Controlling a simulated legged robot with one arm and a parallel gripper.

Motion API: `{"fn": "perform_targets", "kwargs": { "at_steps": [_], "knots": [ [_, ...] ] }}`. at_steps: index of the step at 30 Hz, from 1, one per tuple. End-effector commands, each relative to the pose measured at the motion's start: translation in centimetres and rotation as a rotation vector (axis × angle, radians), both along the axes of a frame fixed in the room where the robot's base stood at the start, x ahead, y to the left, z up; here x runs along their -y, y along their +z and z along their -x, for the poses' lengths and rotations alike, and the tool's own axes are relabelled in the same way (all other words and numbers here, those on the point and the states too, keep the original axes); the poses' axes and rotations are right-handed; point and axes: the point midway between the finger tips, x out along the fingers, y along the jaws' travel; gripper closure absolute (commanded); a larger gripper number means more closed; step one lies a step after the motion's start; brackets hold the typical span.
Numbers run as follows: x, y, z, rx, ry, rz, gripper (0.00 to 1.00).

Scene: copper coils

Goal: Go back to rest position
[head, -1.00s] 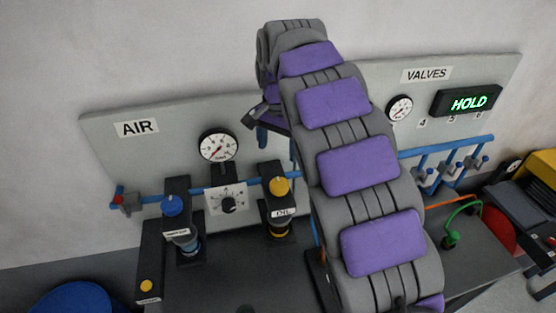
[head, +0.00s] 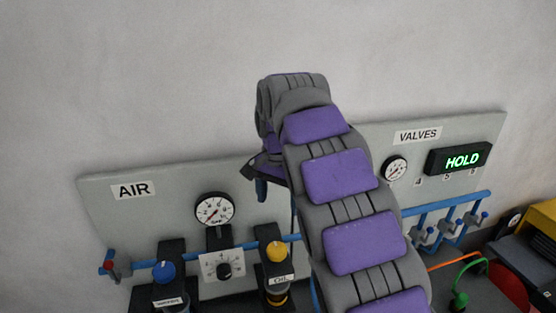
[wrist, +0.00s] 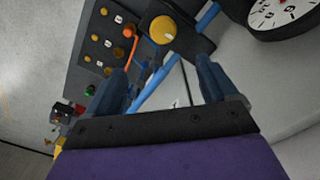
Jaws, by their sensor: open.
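My gripper shows in the wrist view (wrist: 160,66) with its two dark blue fingers spread apart and nothing between them. In the head view only a blue finger (head: 262,190) shows at the far end of my purple and grey arm; the rest of the gripper is hidden by the arm. It hangs in front of the grey panel (head: 350,150), right of the AIR gauge (head: 214,210). Past the fingers in the wrist view are a yellow knob (wrist: 163,30) and a blue pipe (wrist: 155,90).
The oil unit with its yellow knob (head: 277,251) and the blue-knobbed unit (head: 164,271) stand below the gauge. On the right are the HOLD display (head: 460,159), valves on a blue pipe (head: 448,206) and a yellow machine (head: 540,232). The wall above is bare.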

Motion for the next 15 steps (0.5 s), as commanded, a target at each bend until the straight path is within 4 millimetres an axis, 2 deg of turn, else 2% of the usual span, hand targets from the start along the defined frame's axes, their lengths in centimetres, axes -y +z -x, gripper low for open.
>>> {"fn": "perform_targets", "kwargs": {
  "at_steps": [5,9,15],
  "knots": [
    [3.6,-1.8,3.4,-0.014,0.019,0.009,0.14],
    [6.6,-3.6,7.1,-0.034,0.05,0.015,0.14],
    [10.0,-7.0,13.0,-0.06,0.112,0.011,0.14]
  ]
}}
